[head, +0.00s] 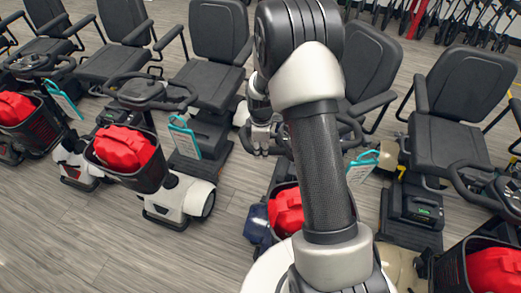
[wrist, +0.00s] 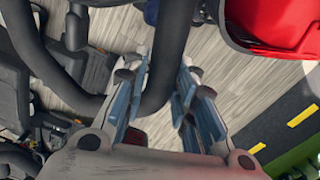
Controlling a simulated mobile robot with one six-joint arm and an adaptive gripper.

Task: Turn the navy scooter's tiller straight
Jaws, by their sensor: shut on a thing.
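The navy scooter (head: 256,223) stands behind my arm, which hides most of it; a corner of its navy front shows left of the arm. Part of its tiller's black handlebar loop (head: 352,128) shows right of the arm. My gripper (head: 263,146) is at the loop's left side. In the wrist view, the black handlebar tube (wrist: 175,42) curves down between the blue-padded fingers of my gripper (wrist: 161,92), which is shut on it. The tiller's exact angle is hard to judge because my arm covers its middle.
The navy scooter's basket holds a red bag (head: 286,211), also seen in the wrist view (wrist: 275,22). A white scooter (head: 181,200) stands to the left, another scooter (head: 437,130) to the right. Grey floor (head: 100,235) is open in front at left.

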